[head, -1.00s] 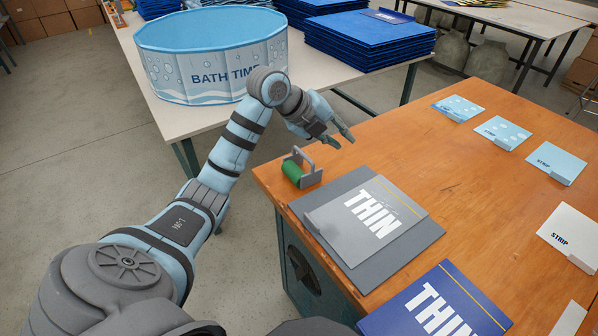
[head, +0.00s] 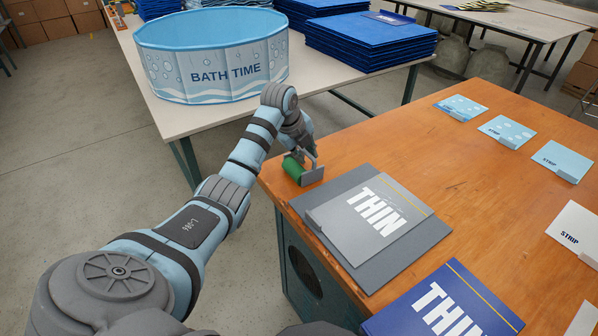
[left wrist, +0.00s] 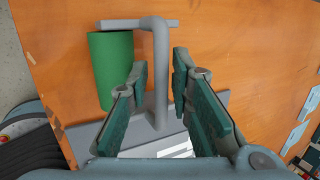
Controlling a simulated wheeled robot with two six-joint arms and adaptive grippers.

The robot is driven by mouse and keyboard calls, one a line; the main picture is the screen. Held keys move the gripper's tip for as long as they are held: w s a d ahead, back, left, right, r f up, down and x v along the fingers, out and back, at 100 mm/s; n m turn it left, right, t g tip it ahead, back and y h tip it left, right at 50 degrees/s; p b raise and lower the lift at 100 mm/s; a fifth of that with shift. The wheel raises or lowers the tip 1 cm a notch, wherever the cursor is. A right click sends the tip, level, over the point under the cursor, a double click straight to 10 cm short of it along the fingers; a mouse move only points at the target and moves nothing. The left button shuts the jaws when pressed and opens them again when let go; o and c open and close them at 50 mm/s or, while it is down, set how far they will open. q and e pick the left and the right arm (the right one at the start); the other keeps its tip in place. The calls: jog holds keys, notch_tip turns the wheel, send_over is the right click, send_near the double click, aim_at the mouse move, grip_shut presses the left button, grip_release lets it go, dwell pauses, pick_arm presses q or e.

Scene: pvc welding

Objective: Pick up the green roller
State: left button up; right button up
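The green roller (head: 293,171) sits on the orange table near its left corner, with a grey frame and handle. In the left wrist view the green cylinder (left wrist: 111,70) is at the upper left, and the grey handle bar (left wrist: 159,68) runs down beside it. My left gripper (head: 304,156) is right at the roller, over its handle. In the left wrist view its two fingers (left wrist: 160,65) are apart, one on each side of the handle bar, with gaps visible. My right gripper is not in view.
A grey board with a THIN panel (head: 376,217) lies just in front of the roller, and a blue THIN panel (head: 440,305) lies nearer. STRIP cards (head: 562,160) line the table's right side. A BATH TIME pool (head: 228,72) stands on the white table behind.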

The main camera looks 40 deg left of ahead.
pick_arm(q)
jog(key=shift+f+p, duration=0.15)
jog(key=shift+p, duration=0.15)
dwell(0.5)
grip_shut()
jog(key=shift+s, duration=0.1)
